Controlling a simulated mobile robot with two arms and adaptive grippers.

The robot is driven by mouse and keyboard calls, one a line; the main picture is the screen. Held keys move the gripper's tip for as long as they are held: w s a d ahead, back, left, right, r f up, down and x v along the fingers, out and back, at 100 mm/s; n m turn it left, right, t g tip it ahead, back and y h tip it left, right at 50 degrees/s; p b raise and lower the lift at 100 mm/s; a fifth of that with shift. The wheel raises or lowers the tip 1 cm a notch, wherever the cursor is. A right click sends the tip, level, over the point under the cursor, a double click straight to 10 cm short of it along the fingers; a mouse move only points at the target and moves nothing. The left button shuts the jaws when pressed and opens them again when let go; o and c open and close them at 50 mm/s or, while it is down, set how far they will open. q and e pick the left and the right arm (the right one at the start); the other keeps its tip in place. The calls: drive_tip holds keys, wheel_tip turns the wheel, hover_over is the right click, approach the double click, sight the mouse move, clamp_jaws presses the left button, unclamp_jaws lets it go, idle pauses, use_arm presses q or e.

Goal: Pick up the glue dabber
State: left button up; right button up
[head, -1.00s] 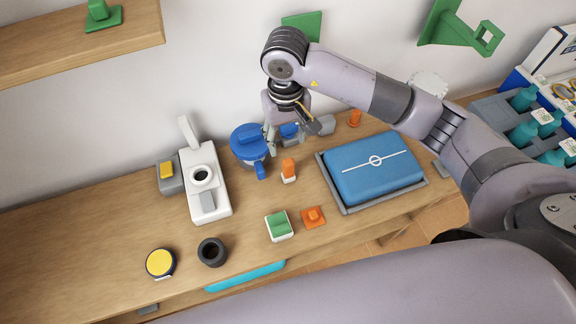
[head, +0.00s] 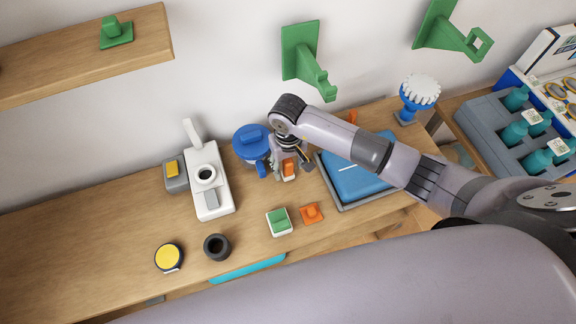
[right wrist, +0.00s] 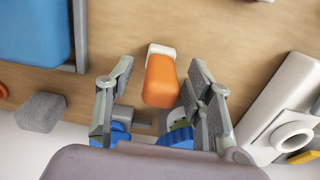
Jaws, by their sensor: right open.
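The glue dabber, which I take to be the upright orange piece with a white base (head: 289,168), stands on the wooden bench. It also shows in the right wrist view as an orange block with a white end (right wrist: 160,80). My right gripper (head: 285,175) is open above and around it in the head view. In the right wrist view the two fingers of this gripper (right wrist: 161,78) are spread, one on each side of the orange block, with visible gaps. Whether the fingertips are level with it is hard to tell. My left gripper is not in view.
A blue lidded pot (head: 247,150) stands close to the left of the gripper. A blue case in a grey tray (head: 373,201) lies to the right. A white device (head: 211,196), a green-topped block (head: 278,222) and an orange piece (head: 311,214) stand nearby. The bench's left part is clear.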

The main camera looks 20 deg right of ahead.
drive_tip(key=shift+c, duration=0.5)
clamp_jaws()
